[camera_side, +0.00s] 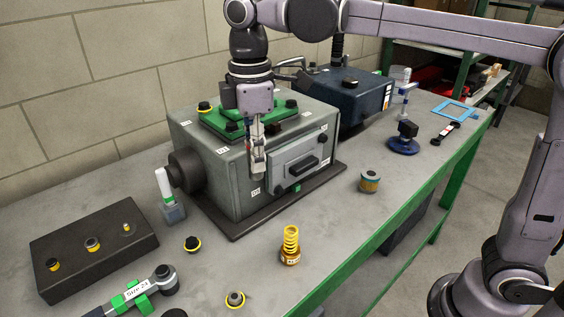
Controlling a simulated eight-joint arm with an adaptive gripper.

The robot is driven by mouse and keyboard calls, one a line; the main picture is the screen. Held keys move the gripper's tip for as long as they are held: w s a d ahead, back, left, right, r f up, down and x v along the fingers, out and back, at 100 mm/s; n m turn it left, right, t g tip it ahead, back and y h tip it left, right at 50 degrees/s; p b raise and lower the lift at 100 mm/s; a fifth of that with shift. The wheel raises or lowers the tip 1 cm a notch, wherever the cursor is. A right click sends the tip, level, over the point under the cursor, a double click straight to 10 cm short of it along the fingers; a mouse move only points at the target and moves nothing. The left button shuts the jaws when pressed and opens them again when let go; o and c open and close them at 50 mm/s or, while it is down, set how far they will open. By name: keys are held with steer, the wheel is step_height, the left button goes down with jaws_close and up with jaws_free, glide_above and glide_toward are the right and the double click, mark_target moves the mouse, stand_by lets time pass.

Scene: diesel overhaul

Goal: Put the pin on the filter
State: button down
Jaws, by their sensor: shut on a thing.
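My gripper (258,168) points down in front of the grey engine box, left of its front panel. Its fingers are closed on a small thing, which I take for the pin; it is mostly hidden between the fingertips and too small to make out.
The grey engine box (212,152) with a green top stands on a dark base. A yellow spring part (291,246) stands in front. A black block (66,283) holding small parts lies at left. A blue round stand (404,146) is behind the can. Bare bench surrounds the can.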

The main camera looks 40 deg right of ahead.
steer(key=shift+d+r, duration=0.25)
steer(key=shift+r, duration=0.85)
steer(key=s+d+m, duration=0.2)
steer(key=d+m, duration=0.6)
steer(key=d, duration=1.6)
steer(key=s+d+m, duration=0.8)
steer(key=s+d, duration=0.5)
steer(key=d, duration=0.4)
steer(key=w+a+f, duration=0.2)
steer(key=w+f, duration=0.1)
steer(key=f, duration=0.1)
steer(key=w+a+f, duration=0.2)
steer(key=w+f, duration=0.1)
steer(key=f, duration=0.1)
steer(key=w+a+f, duration=0.3)
steer(key=f, duration=0.1)
steer(key=shift+w, duration=0.4)
glide_above(371, 173)
steer(key=shift+s+f, duration=0.1)
steer(key=shift+f, duration=2.05)
